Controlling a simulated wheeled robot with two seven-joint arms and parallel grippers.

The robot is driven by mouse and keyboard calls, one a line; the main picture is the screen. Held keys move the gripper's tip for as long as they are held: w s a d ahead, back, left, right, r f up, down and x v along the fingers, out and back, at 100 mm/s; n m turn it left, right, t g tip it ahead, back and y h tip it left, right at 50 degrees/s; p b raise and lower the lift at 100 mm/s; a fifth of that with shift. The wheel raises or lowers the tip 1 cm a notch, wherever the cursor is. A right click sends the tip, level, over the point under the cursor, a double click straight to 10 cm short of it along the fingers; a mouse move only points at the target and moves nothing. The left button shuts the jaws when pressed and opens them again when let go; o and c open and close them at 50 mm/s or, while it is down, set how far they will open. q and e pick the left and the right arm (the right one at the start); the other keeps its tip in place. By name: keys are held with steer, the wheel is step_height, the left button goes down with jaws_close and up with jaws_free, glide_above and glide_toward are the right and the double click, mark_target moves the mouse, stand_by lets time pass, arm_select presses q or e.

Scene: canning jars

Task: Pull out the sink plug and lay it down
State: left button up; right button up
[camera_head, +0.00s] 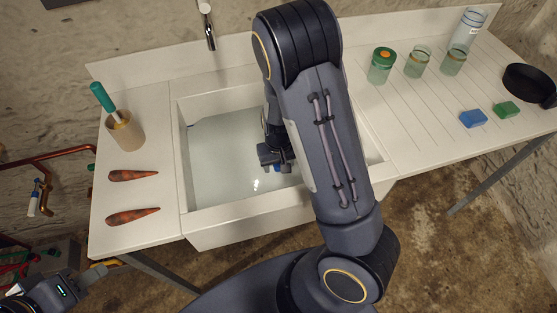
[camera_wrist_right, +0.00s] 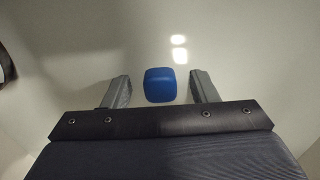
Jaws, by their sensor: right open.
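The sink plug (camera_wrist_right: 160,85) is a blue block with rounded corners in the right wrist view, against the pale sink floor. A small bit of blue shows beneath the gripper in the head view. My right gripper (camera_head: 274,157) is down inside the white sink (camera_head: 218,160). Its open fingers (camera_wrist_right: 160,91) stand on either side of the plug, with a gap on both sides. My right arm hides the right part of the sink. My left gripper (camera_head: 82,281) is low at the left, off the counter; its fingers are too unclear to judge.
Left of the sink are a holder (camera_head: 124,131) with a green-handled tool and two carrots (camera_head: 133,175). On the right drainboard stand several jars (camera_head: 381,68), a blue sponge (camera_head: 473,119), a green sponge (camera_head: 507,109) and a black pan (camera_head: 528,84). A faucet (camera_head: 208,28) is behind.

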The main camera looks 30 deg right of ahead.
steer(key=shift+f, duration=0.1)
jaws_close()
stand_by(0.5)
stand_by(0.4)
steer(key=shift+r+p, duration=1.85)
steer(key=shift+r, duration=0.2)
